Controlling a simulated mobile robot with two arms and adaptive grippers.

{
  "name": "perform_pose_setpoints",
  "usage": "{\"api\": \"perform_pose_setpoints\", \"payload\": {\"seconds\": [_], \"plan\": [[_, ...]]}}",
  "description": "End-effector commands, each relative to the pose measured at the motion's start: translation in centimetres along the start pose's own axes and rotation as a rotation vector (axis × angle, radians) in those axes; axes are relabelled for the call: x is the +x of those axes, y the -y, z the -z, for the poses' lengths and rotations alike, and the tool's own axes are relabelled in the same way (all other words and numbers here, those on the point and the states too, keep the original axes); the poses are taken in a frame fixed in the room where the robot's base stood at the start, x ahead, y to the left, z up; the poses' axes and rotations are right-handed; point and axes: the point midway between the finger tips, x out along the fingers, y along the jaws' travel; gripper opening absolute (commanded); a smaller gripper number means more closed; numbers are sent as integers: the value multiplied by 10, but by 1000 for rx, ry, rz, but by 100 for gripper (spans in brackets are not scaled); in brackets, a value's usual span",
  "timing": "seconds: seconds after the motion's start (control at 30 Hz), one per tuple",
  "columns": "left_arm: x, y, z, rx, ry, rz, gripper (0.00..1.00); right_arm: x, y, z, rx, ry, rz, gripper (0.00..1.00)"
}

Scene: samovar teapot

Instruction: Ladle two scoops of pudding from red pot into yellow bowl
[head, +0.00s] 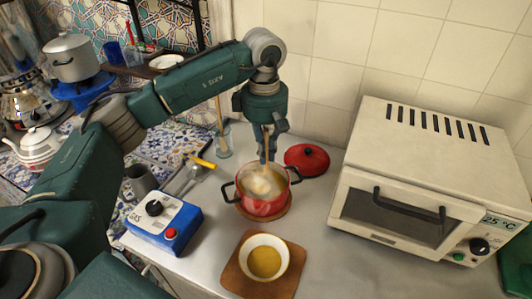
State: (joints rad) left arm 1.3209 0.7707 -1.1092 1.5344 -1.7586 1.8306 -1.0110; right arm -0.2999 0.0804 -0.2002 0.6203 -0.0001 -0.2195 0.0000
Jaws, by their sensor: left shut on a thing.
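The red pot (264,206) with dark side handles stands on a round wooden trivet and holds pale yellowish pudding. My left gripper (267,152) is above the pot, pointing down, shut on the ladle (268,146). The ladle's lower end is in or just over the pot and looks blurred, so I cannot tell if its head is filled. A bowl (283,245) with a whitish rim and a yellow inside sits on a square wooden board (234,275) in front of the pot. I cannot tell if the yellow is pudding or the bowl's own colour. My right gripper is not in view.
A red lid (306,159) lies behind the pot at right. A white toaster oven (430,180) fills the right side. A blue gas unit (162,222) stands at left, with a grey mug (139,181) behind it. Bare metal counter lies right of the bowl.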

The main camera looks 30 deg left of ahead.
Motion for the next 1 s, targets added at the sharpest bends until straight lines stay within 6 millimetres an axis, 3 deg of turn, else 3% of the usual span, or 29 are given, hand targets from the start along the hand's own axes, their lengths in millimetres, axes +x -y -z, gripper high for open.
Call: {"api": "perform_pose_setpoints", "payload": {"seconds": [1.0], "plan": [[-86,-1,-1,-1,1,-2,0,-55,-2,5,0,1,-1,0]]}}
